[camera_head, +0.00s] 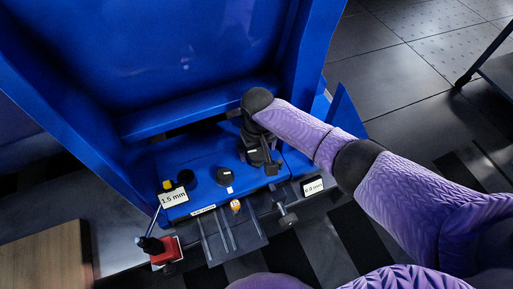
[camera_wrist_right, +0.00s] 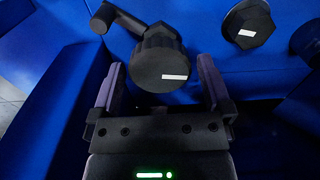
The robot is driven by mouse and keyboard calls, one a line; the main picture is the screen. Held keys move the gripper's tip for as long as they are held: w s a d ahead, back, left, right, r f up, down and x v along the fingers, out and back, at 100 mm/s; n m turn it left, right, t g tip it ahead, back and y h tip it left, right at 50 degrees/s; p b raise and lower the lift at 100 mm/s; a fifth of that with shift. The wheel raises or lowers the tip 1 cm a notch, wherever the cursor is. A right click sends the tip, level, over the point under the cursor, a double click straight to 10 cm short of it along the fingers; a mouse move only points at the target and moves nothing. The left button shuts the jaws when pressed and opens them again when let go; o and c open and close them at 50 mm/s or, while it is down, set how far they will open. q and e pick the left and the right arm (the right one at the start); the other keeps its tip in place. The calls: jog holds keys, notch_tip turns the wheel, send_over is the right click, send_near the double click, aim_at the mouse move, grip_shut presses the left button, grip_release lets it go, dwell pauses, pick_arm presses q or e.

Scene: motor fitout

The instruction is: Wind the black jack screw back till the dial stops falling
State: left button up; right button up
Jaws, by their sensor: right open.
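My right gripper (camera_head: 262,152) is over the right part of the blue panel, pointing down at it. In the right wrist view my right gripper (camera_wrist_right: 159,78) is open, with a finger on each side of a black faceted knob (camera_wrist_right: 158,58). The knob has a white mark and a crank-like arm (camera_wrist_right: 116,18) reaching to the upper left. I cannot tell whether the fingers touch it. A readout card (camera_head: 173,198) at the panel's left reads 1.5 mm. A second card (camera_head: 312,186) at the right is too small to read surely. My left gripper is not in view.
Another black knob with a white mark (camera_wrist_right: 247,23) stands beside the first; it also shows in the head view (camera_head: 224,176). A further black knob (camera_head: 186,178) is left of it. A red block (camera_head: 166,250) with a black-tipped lever stands at front left. Tall blue walls (camera_head: 190,50) rise behind.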

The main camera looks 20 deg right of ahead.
jog(key=c, duration=1.1)
jog(key=shift+o, duration=0.2)
